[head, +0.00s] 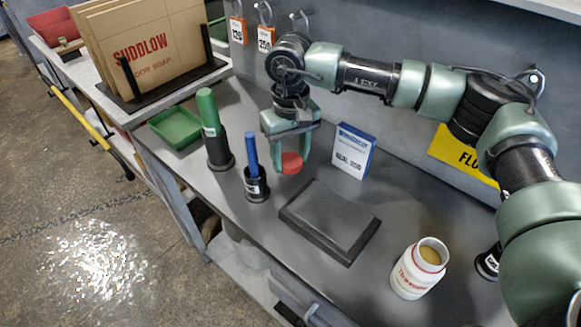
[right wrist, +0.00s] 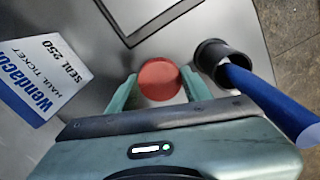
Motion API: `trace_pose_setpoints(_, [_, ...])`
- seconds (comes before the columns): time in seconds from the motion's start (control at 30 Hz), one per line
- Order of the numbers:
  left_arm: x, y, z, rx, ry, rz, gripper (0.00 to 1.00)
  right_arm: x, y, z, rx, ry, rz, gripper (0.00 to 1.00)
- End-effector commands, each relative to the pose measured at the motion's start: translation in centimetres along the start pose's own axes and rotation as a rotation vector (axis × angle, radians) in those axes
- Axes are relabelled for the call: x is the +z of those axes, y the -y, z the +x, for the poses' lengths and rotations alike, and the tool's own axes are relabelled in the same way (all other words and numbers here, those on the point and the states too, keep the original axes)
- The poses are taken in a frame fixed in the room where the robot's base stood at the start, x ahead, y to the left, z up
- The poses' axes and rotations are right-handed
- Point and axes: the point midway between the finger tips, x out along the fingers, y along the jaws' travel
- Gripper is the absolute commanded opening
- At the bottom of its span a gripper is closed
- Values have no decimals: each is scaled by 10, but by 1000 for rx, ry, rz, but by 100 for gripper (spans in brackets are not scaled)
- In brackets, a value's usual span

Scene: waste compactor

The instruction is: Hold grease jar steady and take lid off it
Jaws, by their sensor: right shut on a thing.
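The grease jar (head: 408,278) is white with red lettering and stands upright on the bench at the front right. Its mouth is open and shows yellow-brown grease. The red round lid (head: 291,163) is well away from the jar, at the back of the bench. My right gripper (head: 290,168) points down and is shut on the lid; in the right wrist view the lid (right wrist: 158,78) sits between the two green fingers. I cannot tell if the lid touches the bench. My left gripper is not in view, and nothing is seen holding the jar.
A white and blue ticket box (head: 353,151) stands right of the lid. A black holder with a blue stick (head: 252,157) and one with a green stick (head: 209,112) stand left. A flat dark plate (head: 328,220) lies between lid and jar. A green tray (head: 176,127) is far left.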

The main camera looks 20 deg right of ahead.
Motion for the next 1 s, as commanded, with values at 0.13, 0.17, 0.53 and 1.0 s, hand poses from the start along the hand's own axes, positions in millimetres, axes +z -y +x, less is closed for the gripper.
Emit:
trace_pose_setpoints(0.13, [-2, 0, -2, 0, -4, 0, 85, 0, 0, 11, -1, 2, 0, 1])
trace_pose_setpoints(0.17, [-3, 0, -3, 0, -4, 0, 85, 1, 0, 15, 0, 3, 0, 1])
trace_pose_setpoints(0.53, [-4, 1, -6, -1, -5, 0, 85, 0, 0, 45, 0, -1, 0, 1])
trace_pose_setpoints(1.0, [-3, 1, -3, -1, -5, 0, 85, 0, 0, 47, 0, 0, 0, 71])
